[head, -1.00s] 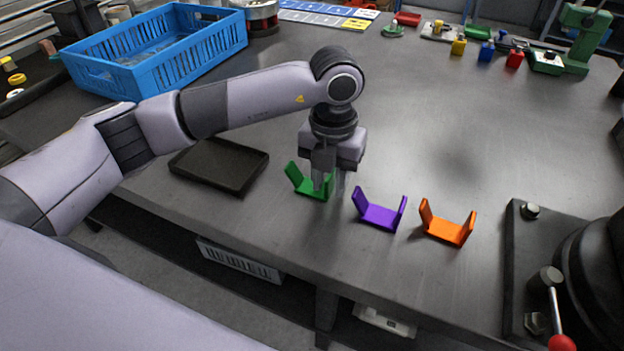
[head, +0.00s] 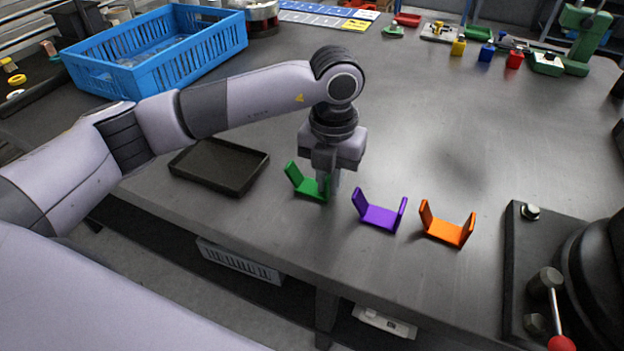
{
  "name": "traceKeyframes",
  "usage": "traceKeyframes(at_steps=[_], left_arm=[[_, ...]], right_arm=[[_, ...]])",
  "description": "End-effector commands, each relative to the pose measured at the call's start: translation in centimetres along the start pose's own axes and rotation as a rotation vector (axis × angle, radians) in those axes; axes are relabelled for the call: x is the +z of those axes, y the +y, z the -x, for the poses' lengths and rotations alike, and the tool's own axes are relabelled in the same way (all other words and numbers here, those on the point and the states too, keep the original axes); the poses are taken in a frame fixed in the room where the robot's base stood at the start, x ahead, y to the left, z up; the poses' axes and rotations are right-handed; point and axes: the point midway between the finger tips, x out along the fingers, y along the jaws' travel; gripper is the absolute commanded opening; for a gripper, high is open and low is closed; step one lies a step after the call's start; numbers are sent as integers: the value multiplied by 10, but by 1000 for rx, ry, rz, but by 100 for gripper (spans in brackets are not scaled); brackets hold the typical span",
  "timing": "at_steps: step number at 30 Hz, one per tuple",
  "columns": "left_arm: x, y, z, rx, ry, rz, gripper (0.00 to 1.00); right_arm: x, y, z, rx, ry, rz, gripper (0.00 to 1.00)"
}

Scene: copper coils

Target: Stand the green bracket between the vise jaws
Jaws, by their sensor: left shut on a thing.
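The green bracket (head: 307,186) is a U-shaped piece with two upright walls, sitting on the grey table just right of the black tray. My left gripper (head: 327,190) points straight down and is shut on its right-hand wall, which the fingers largely hide. The bracket appears to rest on the tabletop. At the lower right, a dark machine on a bolted plate (head: 517,270), with a red-knobbed handle, is cut off by the frame; it may be the vise, but no jaws show. My right gripper is not in view.
A purple bracket (head: 379,214) and an orange bracket (head: 447,230) stand to the right of the green one. A black tray (head: 220,164) and a blue crate (head: 150,50) are on the left. Small coloured parts line the far edge. The table's middle right is clear.

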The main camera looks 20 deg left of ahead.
Motion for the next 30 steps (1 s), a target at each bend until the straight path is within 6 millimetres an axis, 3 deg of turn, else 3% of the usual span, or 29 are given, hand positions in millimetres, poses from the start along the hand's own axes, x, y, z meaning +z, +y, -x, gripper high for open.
traceKeyframes(at_steps=[21,30], left_arm=[[0,0,45,-1,-1,0,0],[0,0,48,-1,-1,0,0]], right_arm=[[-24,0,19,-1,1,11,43],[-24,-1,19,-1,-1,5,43]])
